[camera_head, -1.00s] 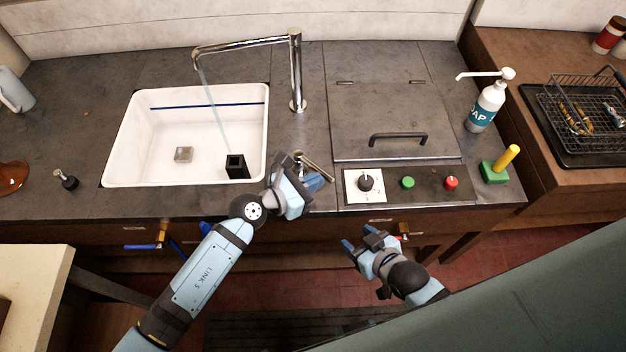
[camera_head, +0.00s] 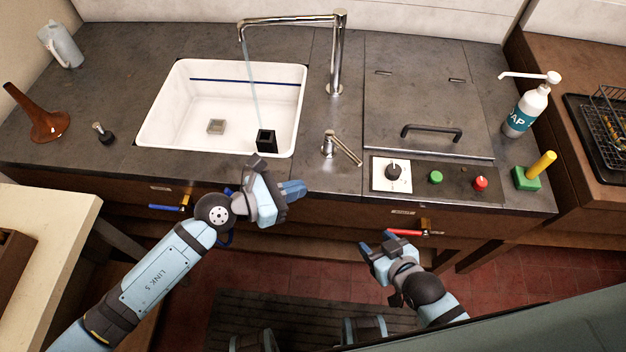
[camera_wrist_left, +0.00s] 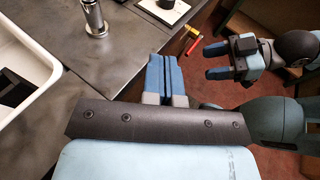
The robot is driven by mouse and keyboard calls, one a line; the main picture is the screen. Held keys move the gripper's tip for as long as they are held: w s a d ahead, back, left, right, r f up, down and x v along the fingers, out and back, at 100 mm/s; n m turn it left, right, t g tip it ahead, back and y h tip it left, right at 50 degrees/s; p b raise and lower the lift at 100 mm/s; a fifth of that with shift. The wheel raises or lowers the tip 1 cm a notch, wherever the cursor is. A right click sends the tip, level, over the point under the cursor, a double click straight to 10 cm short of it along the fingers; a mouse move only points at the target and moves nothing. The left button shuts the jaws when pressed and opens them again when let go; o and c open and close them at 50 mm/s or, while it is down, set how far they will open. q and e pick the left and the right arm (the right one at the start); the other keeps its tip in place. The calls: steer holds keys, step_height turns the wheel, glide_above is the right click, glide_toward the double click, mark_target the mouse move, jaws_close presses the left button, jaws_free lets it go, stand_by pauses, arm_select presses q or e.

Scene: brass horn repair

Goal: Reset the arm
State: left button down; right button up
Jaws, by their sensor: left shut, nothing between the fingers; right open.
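My left gripper (camera_head: 293,190) is in front of the counter edge, below the sink's right side, in the head view. Its blue fingers are together with nothing between them, as the left wrist view (camera_wrist_left: 164,78) also shows. My right gripper (camera_head: 376,246) is open and empty, low in front of the counter, just left of a red-handled valve (camera_head: 415,233). It also shows at the upper right of the left wrist view (camera_wrist_left: 212,61).
Water runs from the tap (camera_head: 337,60) into the white sink (camera_head: 170,105), where a black block (camera_head: 266,140) stands. A small lever (camera_head: 345,148) rises right of the sink. A control panel (camera_head: 455,186) with knobs lies further right. A blue-handled valve (camera_head: 170,208) hangs below the counter.

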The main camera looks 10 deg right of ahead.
arm_select(q)
steer(key=shift+s+a+r, duration=0.15)
steer(key=shift+s+a, duration=0.2)
steer(key=shift+a, duration=0.1)
stand_by(0.3)
